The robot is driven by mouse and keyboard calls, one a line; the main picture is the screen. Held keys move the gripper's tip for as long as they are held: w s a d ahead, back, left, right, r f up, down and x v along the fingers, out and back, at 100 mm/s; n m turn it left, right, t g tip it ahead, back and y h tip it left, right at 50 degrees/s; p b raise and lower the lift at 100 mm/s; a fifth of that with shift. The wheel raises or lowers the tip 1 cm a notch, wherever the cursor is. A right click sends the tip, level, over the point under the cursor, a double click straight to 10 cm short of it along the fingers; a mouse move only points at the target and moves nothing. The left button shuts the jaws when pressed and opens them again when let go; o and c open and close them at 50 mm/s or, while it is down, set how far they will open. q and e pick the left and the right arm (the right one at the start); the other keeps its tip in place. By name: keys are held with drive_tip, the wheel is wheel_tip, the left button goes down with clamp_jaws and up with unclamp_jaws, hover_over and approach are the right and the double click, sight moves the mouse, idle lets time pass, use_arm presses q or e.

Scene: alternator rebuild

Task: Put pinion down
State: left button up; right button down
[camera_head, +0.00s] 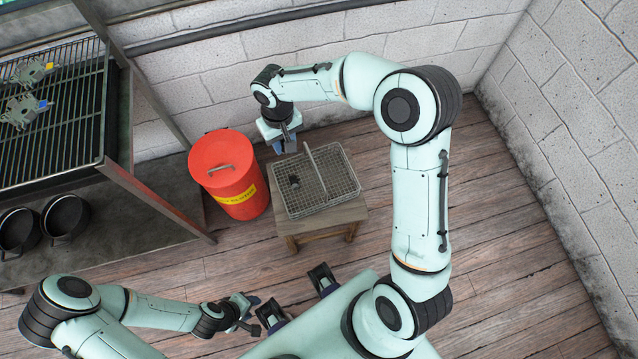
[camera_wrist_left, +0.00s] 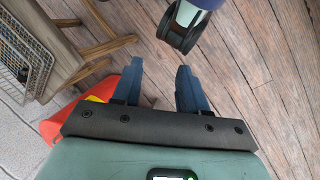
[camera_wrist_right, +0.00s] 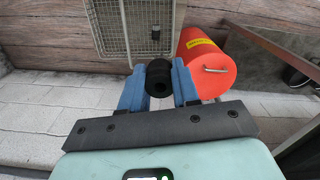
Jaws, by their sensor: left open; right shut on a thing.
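The pinion (camera_wrist_right: 158,79), a black ringed cylinder with a hole in its end, is between the blue fingers of my right gripper (camera_wrist_right: 157,88), which is shut on it. In the head view my right gripper (camera_head: 287,143) is just behind the wire basket (camera_head: 337,199); the pinion is hard to make out there. The basket has a divider and sits on a wooden stool (camera_head: 330,222). A small dark part (camera_head: 294,181) lies in its left compartment. My left gripper (camera_head: 250,312) is open and empty, low in the head view; its spread fingers show in the left wrist view (camera_wrist_left: 158,88).
A red lidded bin (camera_head: 236,187) stands left of the stool. A metal rack (camera_head: 112,165) with a grate stands at the left, with pots (camera_head: 65,217) on its lower shelf. Brick walls close off the back and right. The wooden floor (camera_head: 500,225) at the right is clear.

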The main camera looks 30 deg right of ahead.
use_arm(q)
drive_tip(key=w+a+f+t+y+b, duration=0.15)
drive_tip(key=w+f+b, duration=0.25)
drive_tip(key=f+b, duration=0.55)
drive_tip(key=w+a+f+t+b, duration=0.25)
drive_tip(key=w+f+b, duration=0.25)
drive_tip(key=f+b, duration=0.4)
use_arm(e)
drive_tip(key=d+f, duration=0.1)
drive_tip(key=f, duration=0.9)
drive_tip(key=d+f+m, duration=0.1)
drive_tip(key=f, duration=0.9)
drive_tip(key=d+f+m, duration=0.1)
drive_tip(key=f, duration=0.9)
drive_tip(key=shift+s, duration=0.4)
wheel_tip(320, 180, down, 5)
drive_tip(key=shift+f+b, duration=0.1)
drive_tip(key=shift+b, duration=0.8)
use_arm(q)
drive_tip(key=s+a+f+n+g, duration=0.1)
drive_tip(key=s+f+g, duration=0.2)
drive_tip(key=s+f, duration=0.3)
drive_tip(key=shift+s, duration=0.25)
drive_tip(key=shift+s, duration=0.1)
